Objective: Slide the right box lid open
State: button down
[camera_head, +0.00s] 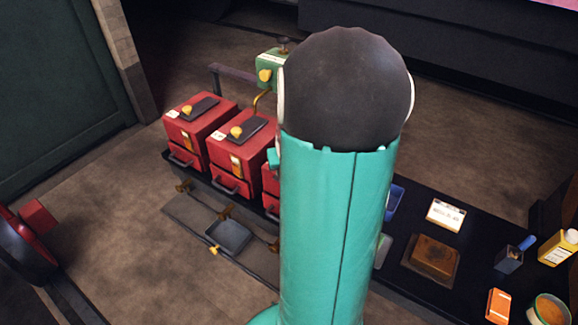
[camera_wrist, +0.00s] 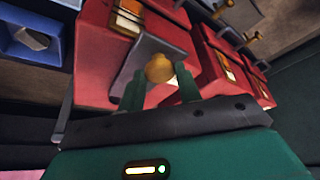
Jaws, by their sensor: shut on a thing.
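The right box (camera_head: 270,188) is red and almost wholly hidden behind my arm in the head view. In the wrist view the red box (camera_wrist: 95,60) fills the left middle, with a dark grey lid (camera_wrist: 152,42) on it and a round yellow knob (camera_wrist: 159,68) on the lid. My gripper (camera_wrist: 160,78) has its two green fingers closed on either side of the knob. How far the lid stands open cannot be told. The gripper is hidden in the head view.
Two similar red boxes, the left one (camera_head: 185,132) and the middle one (camera_head: 225,158), stand beside it with dark lids and yellow knobs. A green device (camera_head: 267,72) stands behind. A blue bin (camera_wrist: 38,38) is next to the box. A grey tray (camera_head: 229,236) lies in front.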

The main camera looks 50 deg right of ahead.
jog(key=c, duration=1.3)
grip_release()
jog(key=shift+a, duration=0.25)
jog(key=o, duration=0.3)
jog(key=shift+a, duration=0.15)
jog(key=shift+d, duration=0.25)
jog(key=v, duration=1.4)
jog(key=shift+w, duration=0.15)
jog(key=w+a+r+n, duration=0.2)
jog(key=w+a+r, duration=0.1)
jog(key=a, duration=0.6)
jog(key=s+a+r+n+t+y, duration=0.1)
jog(key=s+a+n, duration=0.1)
jog(key=a, duration=0.9)
jog(key=s+a+r+n+t+y, duration=0.1)
jog(key=s+a+r+n+y, duration=0.1)
jog(key=a, duration=0.8)
jog(key=shift+s+a+n, duration=0.4)
jog(key=shift+s+n, duration=0.3)
jog(key=shift+n, duration=0.3)
